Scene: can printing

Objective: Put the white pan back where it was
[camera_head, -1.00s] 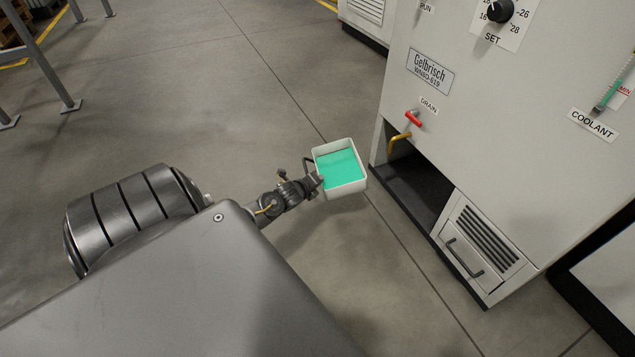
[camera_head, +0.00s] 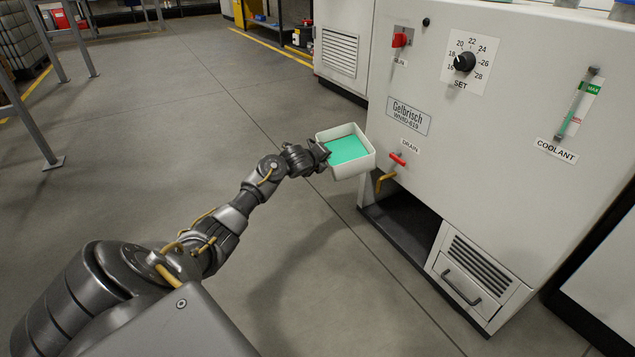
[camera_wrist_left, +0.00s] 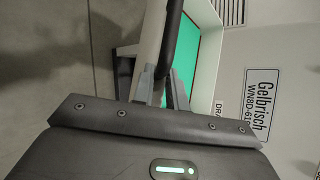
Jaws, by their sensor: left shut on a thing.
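The white pan (camera_head: 354,165) is a square open box holding green liquid (camera_head: 346,150). It is held in the air in front of the machine, left of the drain valve. My left gripper (camera_head: 322,156) is shut on the pan's dark handle at its left side. In the left wrist view the gripper fingers (camera_wrist_left: 165,85) close around the dark handle (camera_wrist_left: 172,40), with the pan's wall (camera_wrist_left: 150,40) and the green liquid (camera_wrist_left: 207,65) beyond. My right gripper is not in view.
The grey machine (camera_head: 480,150) has a red drain handle (camera_head: 397,159), a yellow spout (camera_head: 384,181), and a dark open recess (camera_head: 405,215) below. A vented drawer (camera_head: 470,275) sits right of the recess. A metal frame (camera_head: 35,120) stands far left. The floor (camera_head: 200,110) between is clear.

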